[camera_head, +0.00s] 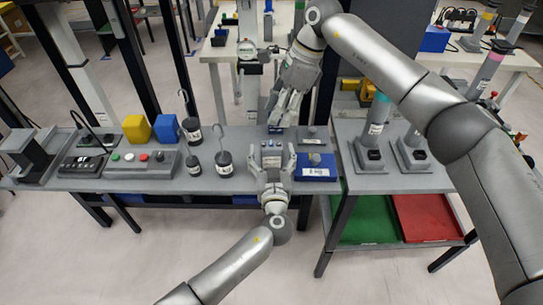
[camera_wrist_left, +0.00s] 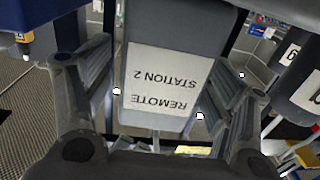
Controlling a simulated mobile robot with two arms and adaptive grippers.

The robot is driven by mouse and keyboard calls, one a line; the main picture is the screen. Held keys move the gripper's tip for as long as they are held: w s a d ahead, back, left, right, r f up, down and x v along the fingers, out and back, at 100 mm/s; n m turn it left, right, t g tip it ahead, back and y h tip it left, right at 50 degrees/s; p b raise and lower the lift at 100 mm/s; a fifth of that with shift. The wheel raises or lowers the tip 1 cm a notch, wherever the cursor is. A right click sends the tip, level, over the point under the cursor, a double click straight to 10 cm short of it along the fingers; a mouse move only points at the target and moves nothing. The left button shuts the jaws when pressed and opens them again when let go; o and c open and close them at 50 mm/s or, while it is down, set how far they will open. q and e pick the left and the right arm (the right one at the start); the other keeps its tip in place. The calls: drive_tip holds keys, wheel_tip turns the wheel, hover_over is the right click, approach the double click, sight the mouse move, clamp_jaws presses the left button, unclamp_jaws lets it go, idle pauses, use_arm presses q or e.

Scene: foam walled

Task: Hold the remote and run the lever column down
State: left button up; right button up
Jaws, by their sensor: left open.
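The remote (camera_head: 271,158) is a small grey box with small buttons, on the grey bench. In the left wrist view the remote (camera_wrist_left: 165,82) fills the middle, with a white label reading "REMOTE STATION 2" upside down. My left gripper (camera_head: 271,162) is open, with one finger on each side of the remote; the wrist view also shows the left gripper (camera_wrist_left: 160,100) around it. My right gripper (camera_head: 281,122) points down over the back of the bench; its jaw gap is unclear. I cannot tell which post is the lever column. A grey post with a teal band (camera_head: 379,112) stands at right.
A blue labelled block (camera_head: 316,171) lies just right of the remote. Hooked black weights (camera_head: 224,163) stand to its left. A button box (camera_head: 141,163) and yellow block (camera_head: 137,128) are farther left. Green (camera_head: 365,220) and red (camera_head: 428,217) trays lie below the right bench.

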use_arm(q)
drive_tip(key=c, duration=1.1)
drive_tip(key=shift+c, duration=0.5)
use_arm(e)
clamp_jaws()
